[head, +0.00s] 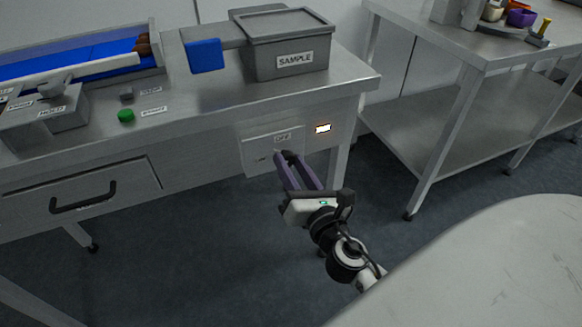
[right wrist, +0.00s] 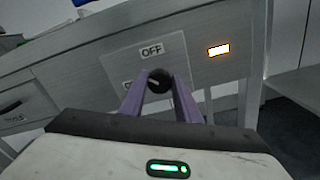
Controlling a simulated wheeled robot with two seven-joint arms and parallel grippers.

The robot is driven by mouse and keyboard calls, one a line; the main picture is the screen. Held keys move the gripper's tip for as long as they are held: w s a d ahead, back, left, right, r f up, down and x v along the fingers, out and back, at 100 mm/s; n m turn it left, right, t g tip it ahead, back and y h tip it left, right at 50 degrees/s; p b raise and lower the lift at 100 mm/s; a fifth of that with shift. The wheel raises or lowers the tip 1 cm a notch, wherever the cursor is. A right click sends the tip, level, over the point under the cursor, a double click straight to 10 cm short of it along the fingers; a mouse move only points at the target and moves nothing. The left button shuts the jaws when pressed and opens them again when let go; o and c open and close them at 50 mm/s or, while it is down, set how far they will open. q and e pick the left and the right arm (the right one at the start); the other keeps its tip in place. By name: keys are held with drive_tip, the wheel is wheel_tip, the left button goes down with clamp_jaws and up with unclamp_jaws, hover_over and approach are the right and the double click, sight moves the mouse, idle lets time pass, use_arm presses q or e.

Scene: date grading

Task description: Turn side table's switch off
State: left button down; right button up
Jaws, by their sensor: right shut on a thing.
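The switch is a dark round knob (right wrist: 158,80) on a pale plate (head: 256,151) on the front of the metal table (head: 210,117). A pale mark on the knob points to the left in the right wrist view. The label OFF (right wrist: 151,50) is above the knob; a second label to its left is partly hidden by a finger. The small lamp (head: 322,128) right of the plate is lit, also in the right wrist view (right wrist: 218,50). My right gripper (head: 284,156) has its purple fingers shut on the knob. My left gripper is out of view.
On the tabletop are a SAMPLE box (head: 290,65), a green button (head: 125,116) and a blue-bedded chute (head: 80,65). A drawer (head: 80,196) is left of the plate. A second metal table (head: 480,50) stands at the right, with floor between.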

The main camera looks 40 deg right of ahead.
drive_tip(key=m+b, duration=0.1)
drive_tip(key=m, duration=0.3)
drive_tip(key=shift+m, duration=0.3)
drive_tip(key=m, duration=0.4)
drive_tip(key=shift+m, duration=0.4)
drive_tip(key=o, duration=1)
drive_tip(key=shift+o, duration=0.2)
